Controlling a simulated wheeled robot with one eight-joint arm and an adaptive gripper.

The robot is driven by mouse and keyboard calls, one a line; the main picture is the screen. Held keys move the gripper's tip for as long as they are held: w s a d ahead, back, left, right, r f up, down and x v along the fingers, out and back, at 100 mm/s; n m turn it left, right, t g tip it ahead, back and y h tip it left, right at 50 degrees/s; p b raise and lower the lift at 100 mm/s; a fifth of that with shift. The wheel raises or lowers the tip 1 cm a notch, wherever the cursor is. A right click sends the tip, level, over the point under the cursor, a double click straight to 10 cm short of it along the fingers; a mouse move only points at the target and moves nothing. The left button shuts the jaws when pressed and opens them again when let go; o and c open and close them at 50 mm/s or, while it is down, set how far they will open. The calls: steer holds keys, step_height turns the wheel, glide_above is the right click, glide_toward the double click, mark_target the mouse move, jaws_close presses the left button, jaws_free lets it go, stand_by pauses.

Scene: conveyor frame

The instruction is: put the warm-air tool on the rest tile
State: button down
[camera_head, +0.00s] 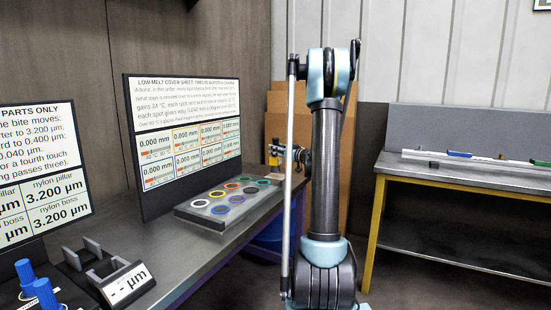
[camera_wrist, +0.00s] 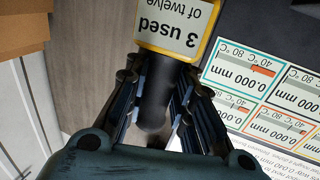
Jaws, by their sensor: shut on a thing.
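The warm-air tool (camera_wrist: 176,28) has a yellow-rimmed display reading "3 used of twelve" and a dark rounded handle. In the wrist view my gripper (camera_wrist: 158,85) is shut around that handle, with fingers on both sides. In the head view the tool's yellow part (camera_head: 273,158) shows at my gripper (camera_head: 284,153), above the far end of the bench and apart from its top. A small dark flat piece (camera_head: 275,176) at the bench's far end may be the rest tile; I cannot tell for sure. My arm hides part of the area to its right.
A grey block with coloured rings (camera_head: 192,214) lies on the bench before an upright display board (camera_head: 186,148). A grey slotted fixture (camera_head: 105,275) and blue knobs (camera_head: 25,270) stand nearer. A yellow-legged table (camera_head: 460,180) is at right. Brown boards (camera_head: 285,97) lean behind.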

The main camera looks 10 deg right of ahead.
mark_target(275, 162)
steer(key=shift+f, duration=1.3)
steer(key=c, duration=1.4)
jaws_free()
steer(key=shift+o, duration=0.2)
